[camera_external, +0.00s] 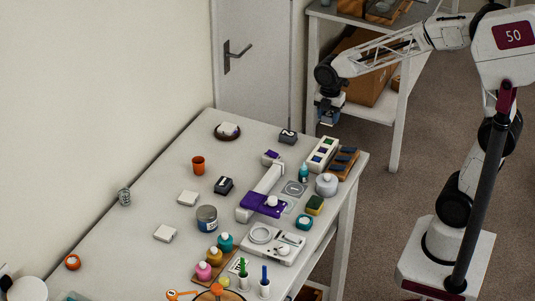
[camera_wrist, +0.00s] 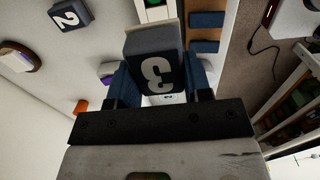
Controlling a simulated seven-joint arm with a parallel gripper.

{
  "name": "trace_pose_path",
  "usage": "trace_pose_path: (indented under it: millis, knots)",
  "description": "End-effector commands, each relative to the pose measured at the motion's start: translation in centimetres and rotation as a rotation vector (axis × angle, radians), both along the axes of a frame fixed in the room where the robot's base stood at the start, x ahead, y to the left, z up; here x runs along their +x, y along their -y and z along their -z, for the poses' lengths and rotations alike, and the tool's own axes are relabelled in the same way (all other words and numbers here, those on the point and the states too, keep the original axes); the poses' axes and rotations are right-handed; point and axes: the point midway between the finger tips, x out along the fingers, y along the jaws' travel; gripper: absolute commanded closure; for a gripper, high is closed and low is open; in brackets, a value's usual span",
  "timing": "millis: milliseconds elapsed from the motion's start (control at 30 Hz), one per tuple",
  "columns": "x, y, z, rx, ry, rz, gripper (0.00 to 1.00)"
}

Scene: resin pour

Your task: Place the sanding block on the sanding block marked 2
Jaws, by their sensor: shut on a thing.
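The sanding block marked 2 (camera_external: 288,136) is dark with a pale top and sits on the far part of the table; in the wrist view it shows at the upper left (camera_wrist: 70,14). My gripper (camera_external: 328,112) is raised in the air, to the right of and higher than that block. In the wrist view my gripper (camera_wrist: 160,85) is shut on a dark grey sanding block marked 3 (camera_wrist: 157,65), its number facing the camera. Another dark block (camera_external: 223,185) with a white mark sits mid-table. The held block is small and hard to make out in the external view.
A white tray with coloured squares (camera_external: 320,154) and a wooden rack with blue pieces (camera_external: 344,163) stand near the right edge. A brown dish (camera_external: 228,131) holds a pale piece. An orange cup (camera_external: 198,165) stands to the left. Bare table lies around block 2.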

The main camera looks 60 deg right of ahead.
Motion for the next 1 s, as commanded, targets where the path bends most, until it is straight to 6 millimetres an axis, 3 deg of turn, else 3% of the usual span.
trace_pose_path:
  millis: [100, 333, 833, 1000]
  knots:
    - [-0.1, -0.2, 2.8, 0.001, -0.008, -0.001, 0.79]
    - [0.0, -0.2, 5.6, 0.001, -0.005, -0.001, 0.79]
    - [0.1, -0.2, 6.1, 0.000, -0.004, -0.001, 0.79]
    - [1.0, -0.1, 6.2, 0.001, -0.004, -0.001, 0.79]
